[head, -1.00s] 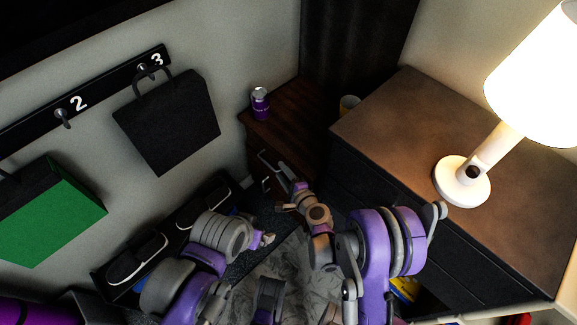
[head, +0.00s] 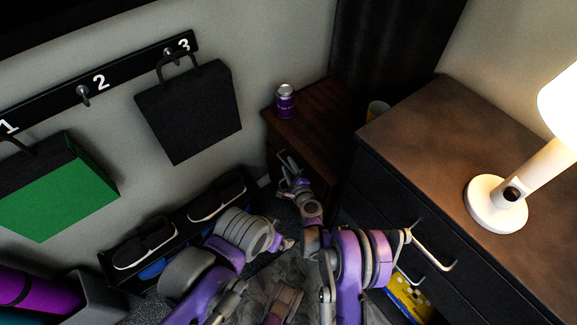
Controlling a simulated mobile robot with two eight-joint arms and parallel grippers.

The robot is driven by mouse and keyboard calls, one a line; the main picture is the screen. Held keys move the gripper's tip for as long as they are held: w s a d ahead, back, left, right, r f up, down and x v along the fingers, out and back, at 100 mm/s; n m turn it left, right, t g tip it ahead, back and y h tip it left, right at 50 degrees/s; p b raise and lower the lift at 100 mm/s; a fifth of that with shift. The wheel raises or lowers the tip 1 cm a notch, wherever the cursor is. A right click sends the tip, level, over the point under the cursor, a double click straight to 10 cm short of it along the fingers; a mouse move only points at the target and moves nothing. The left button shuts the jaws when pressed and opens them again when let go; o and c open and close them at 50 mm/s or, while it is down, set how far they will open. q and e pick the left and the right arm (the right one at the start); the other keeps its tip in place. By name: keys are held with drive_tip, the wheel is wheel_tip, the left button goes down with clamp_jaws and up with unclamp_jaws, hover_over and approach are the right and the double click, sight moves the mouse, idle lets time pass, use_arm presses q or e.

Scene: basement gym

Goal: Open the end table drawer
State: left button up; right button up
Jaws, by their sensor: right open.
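The end table (head: 318,112) is a small dark wood table in the corner, in the head view above the middle, with a purple can on top. Contact cannot be told. My left gripper (head: 284,243) is lower, away from the table; its fingers are too small to read.
A purple can (head: 285,101) stands on the end table. A large dark dresser (head: 440,130) with a lit lamp (head: 497,203) stands close on the right. A shoe rack (head: 112,262) with shoes lies low on the left. Bags hang from wall hooks.

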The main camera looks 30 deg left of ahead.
drive_tip(key=shift+w+a+f, duration=0.1)
drive_tip(key=shift+w+a, duration=0.15)
drive_tip(key=shift+a, duration=0.05)
clamp_jaws()
idle(1.3)
